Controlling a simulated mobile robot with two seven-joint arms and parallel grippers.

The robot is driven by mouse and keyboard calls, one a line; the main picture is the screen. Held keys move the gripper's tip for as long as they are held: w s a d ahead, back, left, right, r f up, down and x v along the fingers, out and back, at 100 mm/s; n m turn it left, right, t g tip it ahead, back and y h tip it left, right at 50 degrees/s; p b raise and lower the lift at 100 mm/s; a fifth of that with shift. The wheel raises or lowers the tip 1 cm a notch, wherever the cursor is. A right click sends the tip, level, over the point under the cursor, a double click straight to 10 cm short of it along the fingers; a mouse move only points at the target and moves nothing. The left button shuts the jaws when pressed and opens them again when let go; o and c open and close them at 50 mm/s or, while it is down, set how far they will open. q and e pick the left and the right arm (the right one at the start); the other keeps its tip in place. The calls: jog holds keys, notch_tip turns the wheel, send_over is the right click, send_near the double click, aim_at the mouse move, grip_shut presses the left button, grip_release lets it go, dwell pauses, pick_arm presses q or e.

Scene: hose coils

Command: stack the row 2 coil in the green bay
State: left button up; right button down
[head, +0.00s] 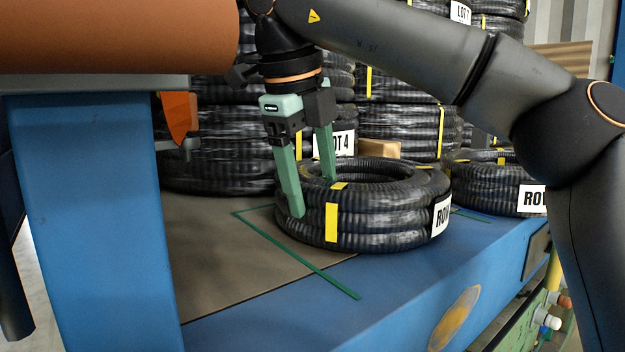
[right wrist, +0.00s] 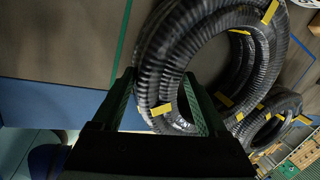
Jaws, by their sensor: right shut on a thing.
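A black ribbed hose coil (head: 375,228) with yellow bands and a white label starting "RO" stands within the green tape outline (head: 300,256) on the bench; the label's number is not readable. My right gripper (head: 312,198) is shut on its left wall, one green finger outside and one in the hole. The right wrist view shows the same coil (right wrist: 160,75) between the fingers (right wrist: 168,100), with a green line (right wrist: 122,42) beside it. I cannot tell whether the coil rests on the bench or hangs just above it. My left gripper is not clearly seen.
Another labelled coil (head: 485,190) stands close by on the right, partly behind my arm. Tall coil stacks (head: 215,150) with "LOT" labels stand behind. The blue bench edge (head: 400,285) is in front. Bare brown surface (head: 215,265) lies to the left.

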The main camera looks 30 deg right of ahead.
jog(key=shift+f, duration=0.2)
dwell(0.4)
jog(key=shift+c, duration=0.2)
grip_release()
jog(key=shift+s, duration=0.1)
jog(key=shift+o, duration=0.2)
jog(key=shift+f, duration=0.2)
jog(key=shift+r, duration=0.15)
jog(key=shift+p+v, duration=1.15)
jog(key=shift+v, duration=0.15)
jog(key=shift+p+v, duration=0.8)
jog(key=shift+v, duration=1.4)
